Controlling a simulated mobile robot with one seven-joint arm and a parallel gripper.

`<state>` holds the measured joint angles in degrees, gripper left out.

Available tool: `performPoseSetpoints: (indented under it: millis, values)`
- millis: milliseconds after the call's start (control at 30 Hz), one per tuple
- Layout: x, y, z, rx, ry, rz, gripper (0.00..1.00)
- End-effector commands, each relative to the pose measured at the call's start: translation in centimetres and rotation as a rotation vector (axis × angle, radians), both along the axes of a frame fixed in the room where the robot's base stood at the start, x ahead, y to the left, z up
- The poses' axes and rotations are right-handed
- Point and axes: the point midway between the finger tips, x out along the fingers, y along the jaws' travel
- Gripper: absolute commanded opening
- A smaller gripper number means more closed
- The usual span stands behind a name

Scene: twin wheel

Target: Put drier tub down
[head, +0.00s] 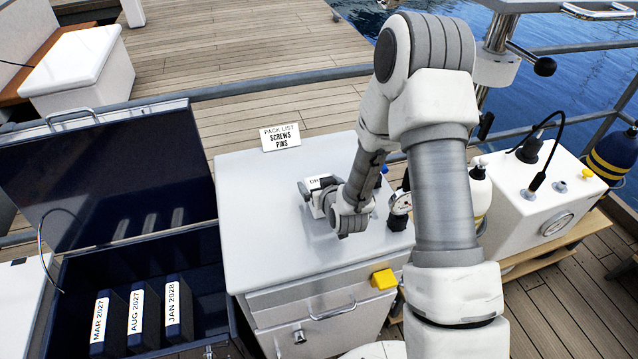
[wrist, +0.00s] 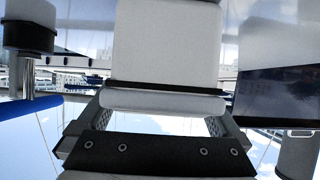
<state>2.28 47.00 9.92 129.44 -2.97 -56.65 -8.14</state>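The drier tub (head: 317,183) is a small white tub with a dark-lettered label, partly hidden behind my gripper (head: 332,197) in the head view. It is over the white cabinet top (head: 250,205); I cannot tell whether it touches that surface. In the wrist view the white tub (wrist: 165,50), with a dark band, fills the space between the two fingers of my gripper (wrist: 160,112). My gripper appears shut on it.
A pack list card (head: 281,137) stands at the cabinet's back edge. An open blue case (head: 75,275) with dated dark packs is at the left. The cabinet top's left and front are clear.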

Motion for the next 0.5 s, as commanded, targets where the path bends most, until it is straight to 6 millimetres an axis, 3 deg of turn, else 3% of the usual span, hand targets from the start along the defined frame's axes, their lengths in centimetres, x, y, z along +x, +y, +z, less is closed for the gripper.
performPoseSetpoints:
  millis: [267, 500]
  values:
    - [-0.1, 0.0, 0.6, 0.000, 0.000, 0.000, 1.00]
    - [-3.8, -0.8, 2.5, -0.001, -0.001, 0.000, 1.00]
